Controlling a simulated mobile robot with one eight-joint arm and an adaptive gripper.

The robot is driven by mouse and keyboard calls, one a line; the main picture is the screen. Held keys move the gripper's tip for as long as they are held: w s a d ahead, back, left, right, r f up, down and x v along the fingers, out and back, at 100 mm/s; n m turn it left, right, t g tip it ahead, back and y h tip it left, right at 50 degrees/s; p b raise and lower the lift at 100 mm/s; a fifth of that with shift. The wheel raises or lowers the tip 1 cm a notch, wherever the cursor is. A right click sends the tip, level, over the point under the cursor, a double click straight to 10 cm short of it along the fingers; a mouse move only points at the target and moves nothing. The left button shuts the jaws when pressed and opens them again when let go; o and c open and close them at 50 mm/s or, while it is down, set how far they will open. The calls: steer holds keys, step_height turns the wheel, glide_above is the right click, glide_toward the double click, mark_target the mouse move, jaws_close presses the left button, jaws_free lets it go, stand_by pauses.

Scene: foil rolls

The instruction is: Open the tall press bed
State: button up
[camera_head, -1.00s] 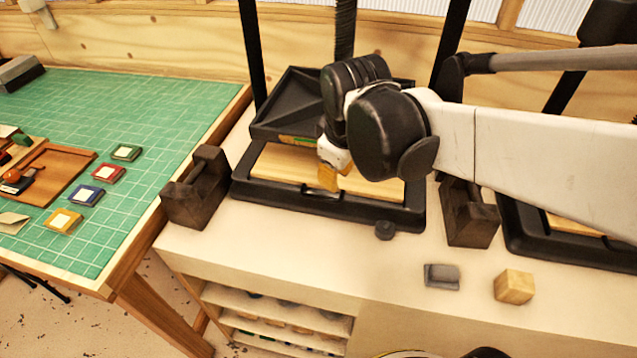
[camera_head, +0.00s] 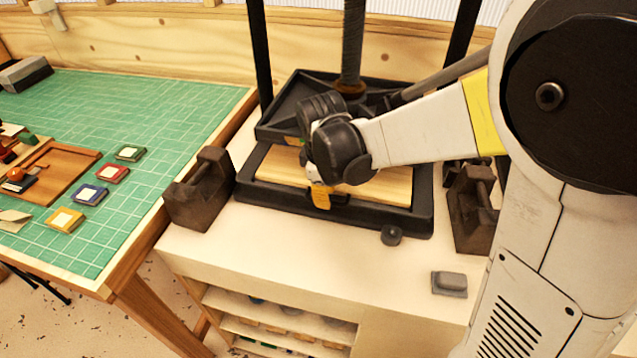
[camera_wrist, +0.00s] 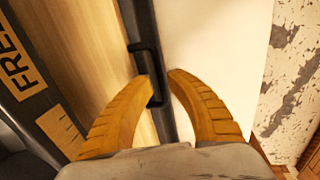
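The tall press (camera_head: 285,110) stands on a white cabinet, with a dark plate above its bed. The press bed (camera_head: 420,215) is a black frame around a pale wooden board. Its dark bar handle is on the front edge and shows in the wrist view (camera_wrist: 142,47). My gripper (camera_head: 320,200) is at this handle. In the head view, my wrist hides part of the board.
Dark weights with grips stand left (camera_head: 200,190) and right (camera_head: 472,210) of the bed. A small black knob (camera_head: 391,235) and a grey block (camera_head: 449,284) lie on the cabinet top in front. A table with a green mat (camera_head: 150,110) is at the left.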

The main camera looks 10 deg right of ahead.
steer(key=shift+w+f, duration=0.15)
steer(key=shift+f, duration=0.7)
jaws_close()
steer(key=shift+s, duration=0.3)
steer(key=s+a+p, duration=0.1)
steer(key=s+a, duration=0.5)
steer(key=s, duration=0.5)
steer(key=s+a+p, duration=0.1)
steer(key=s+a, duration=0.5)
steer(key=s, duration=0.5)
steer(key=shift+c, duration=1.8)
jaws_free()
steer(key=shift+s, duration=0.1)
